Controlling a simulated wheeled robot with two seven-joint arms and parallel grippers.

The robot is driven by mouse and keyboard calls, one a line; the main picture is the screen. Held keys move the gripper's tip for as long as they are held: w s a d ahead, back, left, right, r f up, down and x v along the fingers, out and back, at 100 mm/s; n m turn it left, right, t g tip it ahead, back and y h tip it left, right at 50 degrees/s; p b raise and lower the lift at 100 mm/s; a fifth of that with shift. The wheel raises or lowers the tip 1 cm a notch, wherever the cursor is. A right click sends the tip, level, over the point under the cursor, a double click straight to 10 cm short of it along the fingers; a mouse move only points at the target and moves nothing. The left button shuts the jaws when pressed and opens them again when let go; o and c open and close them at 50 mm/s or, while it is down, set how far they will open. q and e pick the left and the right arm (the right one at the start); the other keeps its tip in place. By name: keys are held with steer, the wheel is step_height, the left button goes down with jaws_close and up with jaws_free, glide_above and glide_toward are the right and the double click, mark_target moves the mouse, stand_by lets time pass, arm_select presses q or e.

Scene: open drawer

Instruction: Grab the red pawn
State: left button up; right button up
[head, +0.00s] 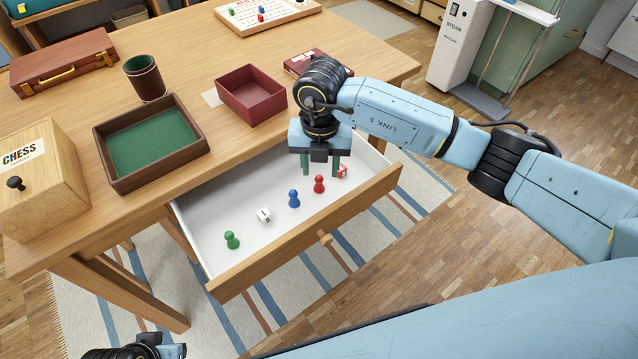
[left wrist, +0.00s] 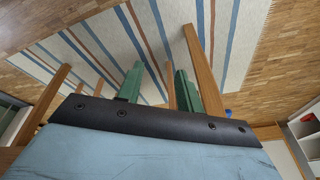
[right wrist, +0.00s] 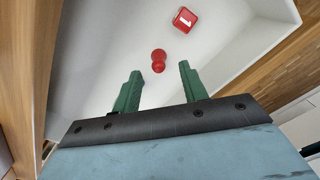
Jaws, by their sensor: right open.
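The red pawn (head: 319,185) stands upright in the open white drawer (head: 215,198), between the blue pawn and the red die. In the right wrist view the red pawn (right wrist: 158,62) is seen from above, just beyond the fingertips and between their lines. My right gripper (head: 321,170) is open and empty above the drawer, close to the red pawn; its green fingers also show in the right wrist view (right wrist: 160,82). My left gripper (left wrist: 156,80) shows two green fingers apart with nothing between them, away from the drawer's contents.
The drawer also holds a blue pawn (head: 294,199), a white die (head: 264,215), a green pawn (head: 232,240) and a red die (head: 343,171). The drawer front (head: 300,238) and walls bound the space. On the table stand a dark red box (head: 251,97) and a green-lined tray (head: 150,145).

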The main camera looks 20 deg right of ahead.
mark_target(319, 176)
steer(key=shift+a+f+b, duration=0.15)
steer(key=shift+f+b, duration=0.55)
steer(key=shift+f, duration=1.4)
arm_select(q)
steer(key=r, duration=0.1)
steer(key=d+r, duration=0.1)
steer(key=r, duration=0.2)
steer(key=shift+s+d+r, duration=0.15)
steer(key=shift+s, duration=0.1)
arm_select(e)
jaws_close()
